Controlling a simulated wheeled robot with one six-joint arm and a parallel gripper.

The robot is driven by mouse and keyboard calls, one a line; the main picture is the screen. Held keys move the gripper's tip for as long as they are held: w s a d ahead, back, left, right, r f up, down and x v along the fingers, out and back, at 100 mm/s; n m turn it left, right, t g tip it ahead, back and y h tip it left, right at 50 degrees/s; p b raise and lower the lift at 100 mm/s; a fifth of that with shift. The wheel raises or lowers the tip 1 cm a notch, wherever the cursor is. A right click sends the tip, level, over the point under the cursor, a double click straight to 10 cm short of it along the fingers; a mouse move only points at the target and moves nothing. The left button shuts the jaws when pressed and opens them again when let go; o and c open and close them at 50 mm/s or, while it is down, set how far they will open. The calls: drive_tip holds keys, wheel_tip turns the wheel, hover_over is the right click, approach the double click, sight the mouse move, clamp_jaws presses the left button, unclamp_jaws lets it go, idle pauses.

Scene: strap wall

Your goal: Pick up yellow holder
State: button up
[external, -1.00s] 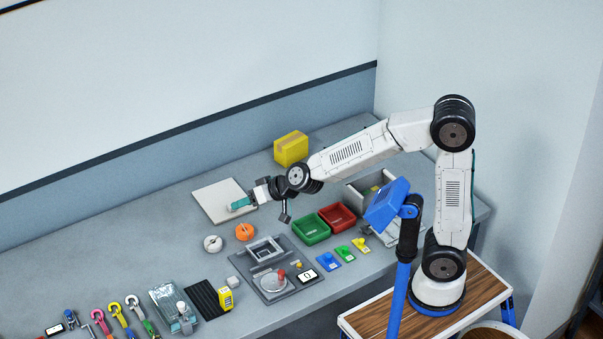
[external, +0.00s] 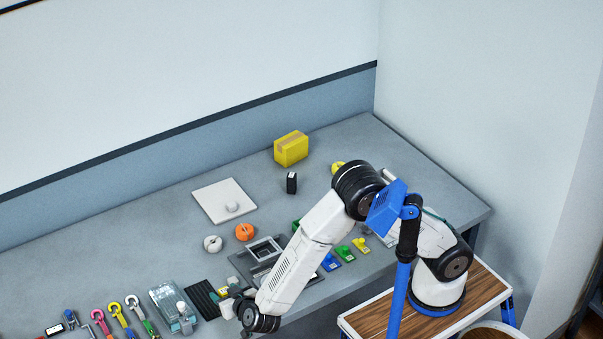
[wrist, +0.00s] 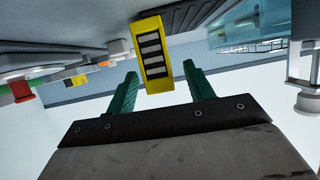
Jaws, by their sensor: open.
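The yellow holder (wrist: 150,48), with a black and white striped face, is upright at the centre of the wrist view. In the external view only a little of it (external: 223,292) shows beside the black ribbed mat, with my arm hiding the rest. My gripper (wrist: 159,69) is open, with one green finger on each side of the holder in the wrist view. I cannot tell how deep the holder sits between the fingers or whether they touch it.
The black ribbed mat (external: 202,299) and a clear case (external: 170,306) lie left of my gripper. A grey fixture (external: 264,250) is close by on the right, partly behind my arm. White (external: 213,243) and orange (external: 245,231) round pieces lie behind it. The back left of the table is clear.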

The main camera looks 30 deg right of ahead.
drive_tip(key=shift+w+f, duration=0.85)
drive_tip(key=shift+w, duration=0.2)
drive_tip(key=shift+w, duration=0.1)
drive_tip(key=c, duration=1.1)
